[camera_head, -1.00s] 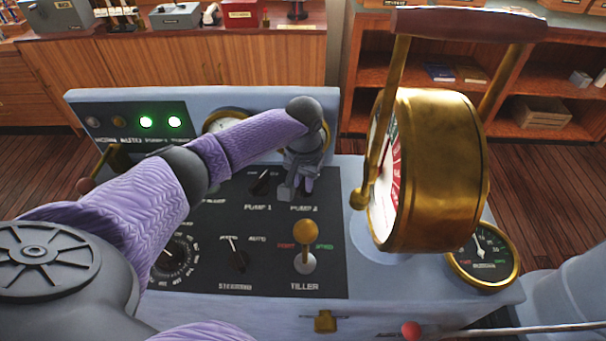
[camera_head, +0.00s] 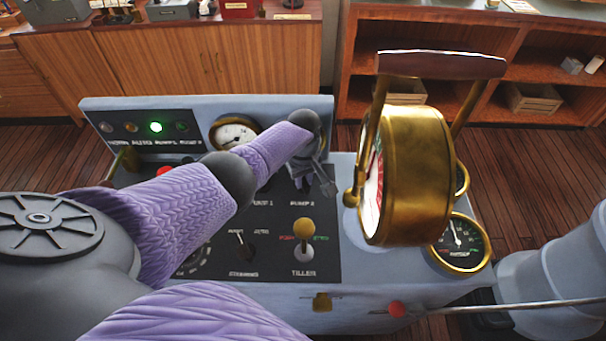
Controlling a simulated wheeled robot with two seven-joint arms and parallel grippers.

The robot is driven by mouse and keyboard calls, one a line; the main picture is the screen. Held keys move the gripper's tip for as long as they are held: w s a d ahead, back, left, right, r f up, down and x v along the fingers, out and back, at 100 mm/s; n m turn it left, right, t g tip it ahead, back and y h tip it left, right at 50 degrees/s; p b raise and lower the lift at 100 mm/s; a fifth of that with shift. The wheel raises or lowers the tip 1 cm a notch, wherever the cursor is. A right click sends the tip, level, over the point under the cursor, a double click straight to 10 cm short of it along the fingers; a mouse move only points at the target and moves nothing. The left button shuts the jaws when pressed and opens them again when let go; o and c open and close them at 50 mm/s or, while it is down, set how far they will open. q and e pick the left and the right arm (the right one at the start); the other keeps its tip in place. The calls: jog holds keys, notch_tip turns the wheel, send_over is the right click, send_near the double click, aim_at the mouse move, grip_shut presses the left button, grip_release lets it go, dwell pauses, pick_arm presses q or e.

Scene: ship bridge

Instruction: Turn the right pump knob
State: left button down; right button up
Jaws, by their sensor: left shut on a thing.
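The control console has a dark panel (camera_head: 270,262) with printed labels. My left gripper (camera_head: 314,180) reaches down onto the panel just above the "PUMP 2" label, where the right pump knob is. It is shut on that knob, which the gripper hides. The "PUMP 1" knob to its left is hidden behind my left arm. On the upright back panel, the pump 1 lamp (camera_head: 155,127) glows green. The pump 2 lamp (camera_head: 182,127) beside it is dark. My right gripper is not in view.
A large brass telegraph (camera_head: 415,175) with a handle stands close to the right of the gripper. A tiller lever (camera_head: 303,232) with a yellow knob is just below it. A round gauge (camera_head: 234,132) and a rudder gauge (camera_head: 461,243) are also on the console.

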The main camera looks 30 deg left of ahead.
aim_at(304, 179)
pick_arm(q)
jog(key=shift+n, duration=0.6)
jog(key=c, duration=0.6)
grip_release()
notch_tip(304, 179, up, 10)
jog(key=p, duration=0.6)
jog(key=shift+f, duration=0.1)
